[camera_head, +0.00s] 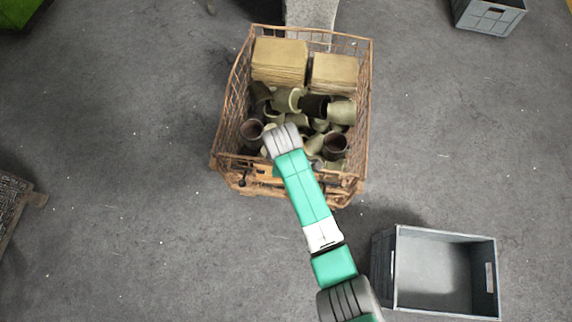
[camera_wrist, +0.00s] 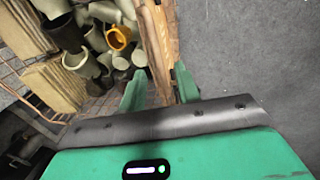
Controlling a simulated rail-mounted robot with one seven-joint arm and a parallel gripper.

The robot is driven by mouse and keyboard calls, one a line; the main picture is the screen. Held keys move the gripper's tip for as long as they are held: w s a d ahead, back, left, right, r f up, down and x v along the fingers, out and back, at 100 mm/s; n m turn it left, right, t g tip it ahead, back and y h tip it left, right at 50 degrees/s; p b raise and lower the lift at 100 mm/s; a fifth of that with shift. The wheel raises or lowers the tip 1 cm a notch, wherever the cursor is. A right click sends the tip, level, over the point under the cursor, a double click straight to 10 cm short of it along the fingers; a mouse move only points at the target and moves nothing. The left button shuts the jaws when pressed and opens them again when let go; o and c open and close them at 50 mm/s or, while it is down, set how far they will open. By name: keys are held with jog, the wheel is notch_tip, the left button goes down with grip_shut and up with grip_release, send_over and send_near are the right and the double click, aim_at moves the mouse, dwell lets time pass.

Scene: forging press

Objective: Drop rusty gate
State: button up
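The rusty gate (camera_head: 344,181) is at the near side of a rusty wire crate (camera_head: 232,92) in the head view. In the wrist view, the brown top edge of the gate (camera_wrist: 157,38) runs from the top down between my gripper's two green fingers. My gripper (camera_wrist: 160,88) has its fingers apart, one on each side of this edge. Firm contact with the edge is not clear. In the head view, my arm covers part of the gate and mostly hides the gripper.
The crate holds grey-green pipe fittings (camera_head: 341,111) and two stacks of tan slabs (camera_head: 279,61). An empty grey bin (camera_head: 440,270) stands at lower right, another grey bin (camera_head: 489,17) at upper right. Bare floor (camera_head: 120,130) lies left of the crate.

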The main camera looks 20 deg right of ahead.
jog(key=f, duration=0.1)
jog(key=f+b, duration=0.1)
jog(key=f, duration=0.1)
jog(key=shift+w+d+f, duration=0.15)
jog(key=shift+w, duration=0.2)
grip_shut()
jog(key=shift+s, duration=0.1)
